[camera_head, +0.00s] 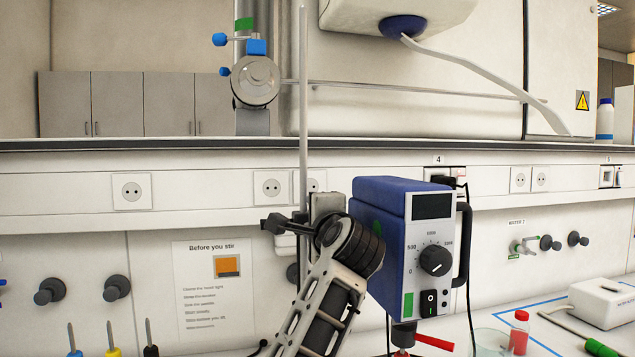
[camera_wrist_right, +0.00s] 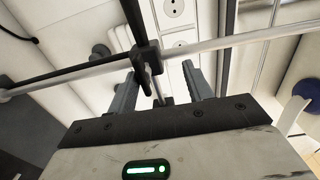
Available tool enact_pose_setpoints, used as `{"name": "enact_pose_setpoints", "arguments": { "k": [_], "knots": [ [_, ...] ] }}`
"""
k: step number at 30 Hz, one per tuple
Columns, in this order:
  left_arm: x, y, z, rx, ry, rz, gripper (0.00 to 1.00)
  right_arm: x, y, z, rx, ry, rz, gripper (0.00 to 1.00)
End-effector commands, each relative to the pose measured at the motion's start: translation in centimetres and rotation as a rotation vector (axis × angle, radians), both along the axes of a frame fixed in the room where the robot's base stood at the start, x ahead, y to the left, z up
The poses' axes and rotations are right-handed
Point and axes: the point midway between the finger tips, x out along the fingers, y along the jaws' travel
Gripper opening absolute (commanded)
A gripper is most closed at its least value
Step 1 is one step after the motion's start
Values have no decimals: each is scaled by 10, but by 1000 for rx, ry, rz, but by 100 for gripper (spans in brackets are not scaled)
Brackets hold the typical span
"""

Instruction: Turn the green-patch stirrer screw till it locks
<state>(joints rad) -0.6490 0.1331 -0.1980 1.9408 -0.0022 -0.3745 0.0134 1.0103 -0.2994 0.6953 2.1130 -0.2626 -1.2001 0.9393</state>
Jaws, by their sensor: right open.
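The blue stirrer (camera_head: 383,213) has a green patch (camera_head: 408,303) low on its front, beside a dial and switch. It stands at a tall vertical rod (camera_head: 303,95). A black clamp with a screw (camera_head: 273,224) sits left of the stirrer at the rod; my right arm partly covers this area. In the right wrist view, the black clamp (camera_wrist_right: 147,57) joins a silver rod and a black rod. My right gripper (camera_wrist_right: 163,75) is open, its fingers spread on either side of the clamp's lower part. I see no grip; contact is unclear. My left gripper is out of view.
A second clamp assembly with blue knobs (camera_head: 256,80) is on the column at upper left. A red-capped bottle (camera_head: 519,333) and a white device (camera_head: 599,303) stand on the bench at lower right. Several screwdrivers (camera_head: 112,345) show at lower left. An instruction sheet (camera_head: 213,290) hangs behind.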

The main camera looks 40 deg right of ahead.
Motion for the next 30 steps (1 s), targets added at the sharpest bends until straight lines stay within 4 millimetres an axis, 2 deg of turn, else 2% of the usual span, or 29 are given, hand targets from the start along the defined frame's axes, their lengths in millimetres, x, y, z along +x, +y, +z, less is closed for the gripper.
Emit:
{"name": "enact_pose_setpoints", "arguments": {
  "k": [1, 2, 4, 8, 9, 10, 11, 17, 21, 30],
  "knots": [
    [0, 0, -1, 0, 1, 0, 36, -8, 6, 24, -16, -41, -2, 37],
    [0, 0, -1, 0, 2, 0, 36, -12, 10, 31, -17, -46, -2, 37],
    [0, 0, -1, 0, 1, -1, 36, -22, 17, 46, -19, -52, -4, 47],
    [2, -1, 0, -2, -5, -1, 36, -39, 31, 73, -21, -58, -2, 80],
    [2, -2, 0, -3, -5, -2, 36, -44, 35, 80, -21, -58, -3, 65],
    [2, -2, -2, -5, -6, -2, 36, -49, 40, 81, -20, -57, -1, 42],
    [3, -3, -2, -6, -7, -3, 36, -54, 45, 83, -20, -53, -1, 37],
    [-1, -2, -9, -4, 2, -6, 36, -84, 71, 98, -17, -42, -3, 37],
    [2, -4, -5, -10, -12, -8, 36, -99, 83, 105, -16, -36, -3, 37],
    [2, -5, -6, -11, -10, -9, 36, -109, 92, 110, -13, -30, -3, 37]
  ]
}}
